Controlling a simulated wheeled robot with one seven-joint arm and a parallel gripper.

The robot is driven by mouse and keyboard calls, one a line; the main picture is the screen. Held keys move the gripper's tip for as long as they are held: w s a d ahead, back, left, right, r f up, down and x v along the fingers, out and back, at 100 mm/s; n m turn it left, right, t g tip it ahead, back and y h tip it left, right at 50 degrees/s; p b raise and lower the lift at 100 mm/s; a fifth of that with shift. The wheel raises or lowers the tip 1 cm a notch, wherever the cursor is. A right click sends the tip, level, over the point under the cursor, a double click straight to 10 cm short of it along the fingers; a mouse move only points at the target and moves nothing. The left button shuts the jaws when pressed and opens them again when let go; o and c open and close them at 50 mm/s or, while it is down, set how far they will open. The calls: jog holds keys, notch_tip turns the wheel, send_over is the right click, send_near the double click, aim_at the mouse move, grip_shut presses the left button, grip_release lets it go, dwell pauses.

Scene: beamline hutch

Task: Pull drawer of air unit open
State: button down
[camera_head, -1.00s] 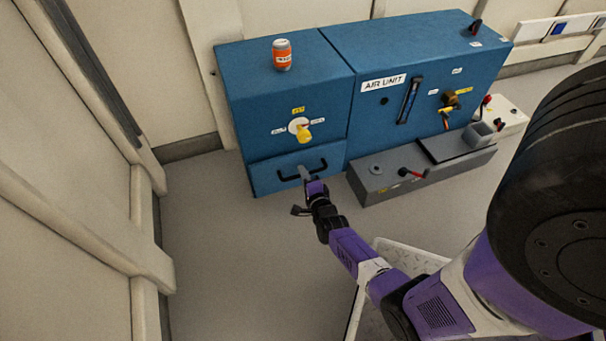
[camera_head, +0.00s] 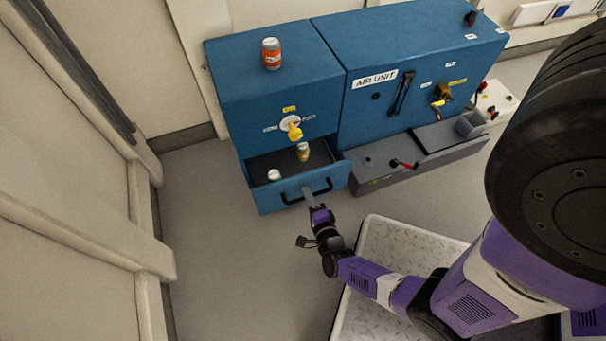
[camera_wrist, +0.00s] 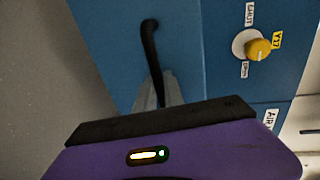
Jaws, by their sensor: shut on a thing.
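The blue air unit (camera_head: 420,75) stands against the wall in the head view, with an "AIR UNIT" label on its front. Its drawer (camera_head: 335,183), low on the left block, is pulled out. Inside it are a white-topped round item (camera_head: 274,174) and a small yellowish can or jar (camera_head: 303,151). The black bar handle (camera_head: 290,199) runs along the drawer front. My gripper (camera_head: 308,194) is shut on the handle. In the wrist view the handle (camera_wrist: 149,45) runs down into the grey fingers (camera_wrist: 163,92); the exact grip is partly hidden by my wrist.
A yellow knob (camera_head: 295,132) sticks out above the drawer. An orange can (camera_head: 271,53) stands on top of the unit. A grey box with a red lever (camera_head: 402,164) stands on the floor right of the drawer. Floor (camera_head: 215,230) left of my arm is clear.

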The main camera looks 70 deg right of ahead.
jog(key=f+v, duration=0.1)
jog(key=v, duration=0.6)
jog(key=shift+s+f, duration=0.15)
jog(key=shift+f, duration=0.1)
jog(key=shift+a, duration=0.1)
jog(key=c, duration=1.5)
grip_release()
jog(key=shift+o, duration=0.2)
jog(key=shift+r, duration=0.1)
